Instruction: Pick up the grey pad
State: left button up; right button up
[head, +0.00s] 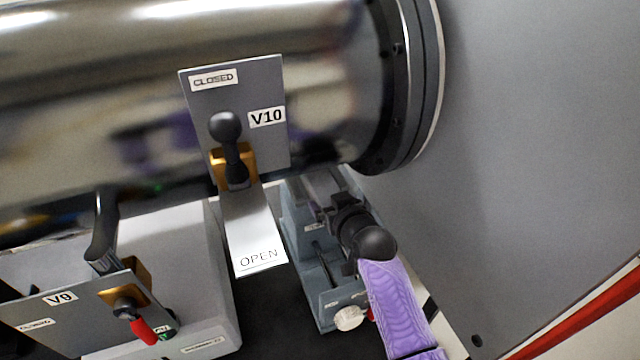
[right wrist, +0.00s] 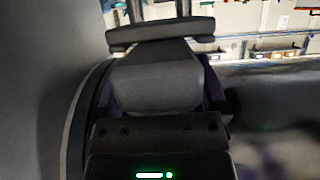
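I cannot pick out the grey pad for certain in either view. My right arm comes in from the lower right of the head view, with a purple ribbed link and a black ball-shaped joint. My right gripper (head: 335,206) is the dark part beyond that joint, over the blue-grey stand (head: 300,235) and just below the big pipe. Its fingertips are too dark and small to read. In the right wrist view a grey block (right wrist: 155,78) lies ahead of the dark body with the green light; I cannot tell whether it is held. My left gripper is not in view.
The shiny pipe (head: 90,110) and its dark flange (head: 400,90) hang close above the right gripper. Valve plate V10 (head: 265,145) with a black-knobbed lever stands to its left. Valve plate V9 (head: 80,310) is at lower left. A grey wall (head: 540,150) fills the right.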

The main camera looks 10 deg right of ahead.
grip_shut()
